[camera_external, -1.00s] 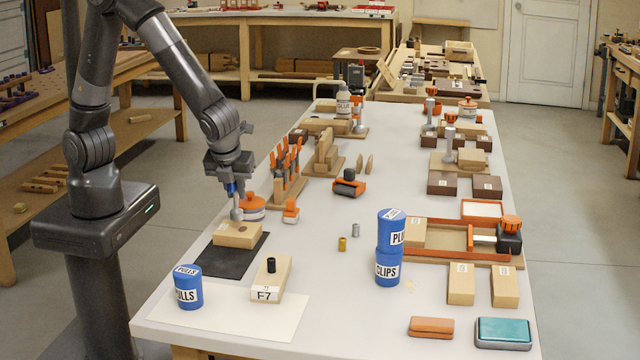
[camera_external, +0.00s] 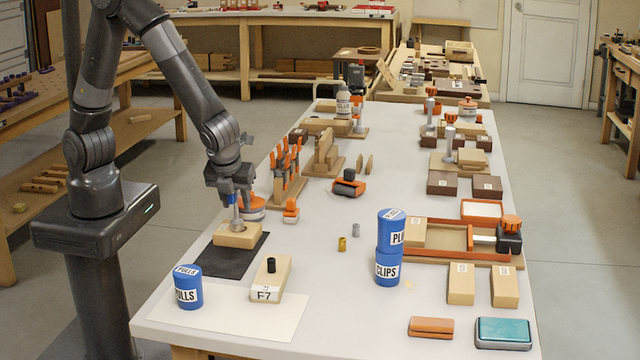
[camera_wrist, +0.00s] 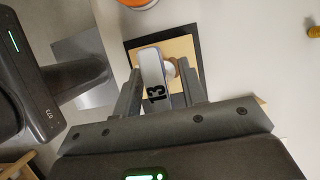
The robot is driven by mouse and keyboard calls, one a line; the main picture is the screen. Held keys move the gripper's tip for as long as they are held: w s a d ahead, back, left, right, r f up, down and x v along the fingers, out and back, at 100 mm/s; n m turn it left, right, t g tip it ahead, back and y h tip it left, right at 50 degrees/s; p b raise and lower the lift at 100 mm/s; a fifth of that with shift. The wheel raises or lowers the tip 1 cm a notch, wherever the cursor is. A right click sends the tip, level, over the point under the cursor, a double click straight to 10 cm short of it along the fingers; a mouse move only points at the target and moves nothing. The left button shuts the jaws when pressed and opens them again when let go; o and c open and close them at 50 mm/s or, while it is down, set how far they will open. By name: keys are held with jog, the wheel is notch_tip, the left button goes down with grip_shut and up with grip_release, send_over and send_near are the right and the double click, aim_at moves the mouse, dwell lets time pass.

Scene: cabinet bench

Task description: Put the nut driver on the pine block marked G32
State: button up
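My gripper (camera_external: 236,205) is shut on the nut driver, above a pale wooden block at the near left of the bench. The nut driver (camera_wrist: 153,75) shows between the fingers in the wrist view, with a pale, blue-edged face marked 13. In the external view its grey lower part (camera_external: 238,219) points down at the block. The pine block (camera_external: 236,237) lies on a dark mat (camera_external: 228,261); it also shows behind the tool in the wrist view (camera_wrist: 185,47). I cannot read a G32 mark on it. Whether the tool touches the block is hard to tell.
A block marked F7 (camera_external: 270,279) with a black cylinder stands at right on a pale sheet (camera_external: 255,320). A blue PULLS can (camera_external: 188,289) is near left. An orange-lidded container (camera_external: 252,207) is close behind my gripper. Stacked blue cans (camera_external: 388,250) stand farther right.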

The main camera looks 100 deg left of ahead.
jog(key=v, duration=1.2)
jog(key=s+a+r+n+t+h, duration=0.2)
jog(key=s+r+n, duration=0.4)
jog(key=s+n, duration=0.2)
jog(key=s+a+r+n+t+h, duration=0.2)
jog(key=s+r+n, duration=0.3)
jog(key=s+n, duration=0.3)
jog(key=shift+s+a+r+n+t, duration=0.25)
jog(key=shift+a+r+n+t, duration=0.2)
jog(key=shift+n+t, duration=0.45)
